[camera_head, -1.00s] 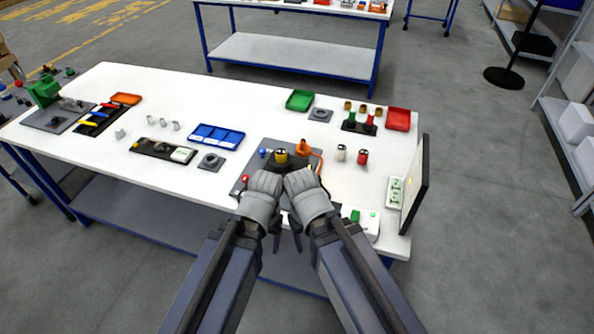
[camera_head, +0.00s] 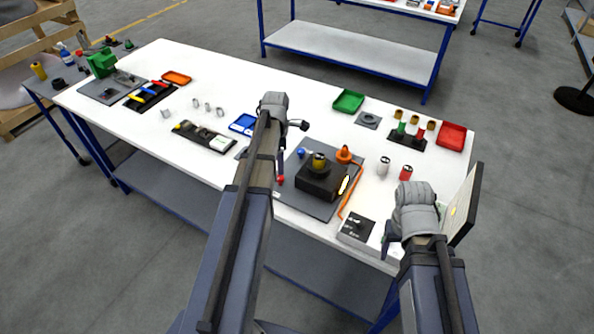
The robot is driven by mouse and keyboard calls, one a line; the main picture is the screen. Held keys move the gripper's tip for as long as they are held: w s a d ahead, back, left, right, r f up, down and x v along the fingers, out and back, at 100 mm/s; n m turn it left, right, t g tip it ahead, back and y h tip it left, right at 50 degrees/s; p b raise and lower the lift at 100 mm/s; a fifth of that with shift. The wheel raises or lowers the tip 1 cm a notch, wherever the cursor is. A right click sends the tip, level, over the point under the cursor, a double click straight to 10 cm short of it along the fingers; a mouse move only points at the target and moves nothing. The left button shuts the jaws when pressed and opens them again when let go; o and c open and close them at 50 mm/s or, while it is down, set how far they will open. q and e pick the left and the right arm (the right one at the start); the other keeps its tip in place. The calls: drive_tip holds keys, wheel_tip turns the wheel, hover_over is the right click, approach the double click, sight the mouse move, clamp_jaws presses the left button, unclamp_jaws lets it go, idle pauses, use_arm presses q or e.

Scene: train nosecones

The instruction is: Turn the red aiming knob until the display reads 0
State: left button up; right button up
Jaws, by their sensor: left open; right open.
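The small red knob (camera_head: 281,181) is near the left edge of a dark grey plate (camera_head: 310,205) on the white table. A black block with a yellow-topped part (camera_head: 318,162) stands on this plate. A lit yellow-white patch (camera_head: 345,185) is on the block's right side; I cannot tell whether it is the display, and no digit is readable. My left gripper (camera_head: 283,160) is above the plate's left edge, close over the knob; I cannot tell whether they touch. It is open. My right gripper (camera_head: 390,238) is open and empty at the table's front right, beside a white box (camera_head: 357,228).
An orange cone-shaped part (camera_head: 344,154) with an orange cable sits behind the block. White and red cylinders (camera_head: 406,173) stand to its right. An upright panel (camera_head: 465,205) is by my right gripper. Green (camera_head: 348,101) and red (camera_head: 452,136) trays lie farther back.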

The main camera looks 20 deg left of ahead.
sight(280, 177)
use_arm(q)
drive_tip(key=shift+w+a+n, duration=0.3)
drive_tip(key=shift+f, duration=0.1)
wheel_tip(280, 177, down, 8)
drive_tip(key=b, duration=0.8)
drive_tip(key=shift+r, duration=0.25)
clamp_jaws()
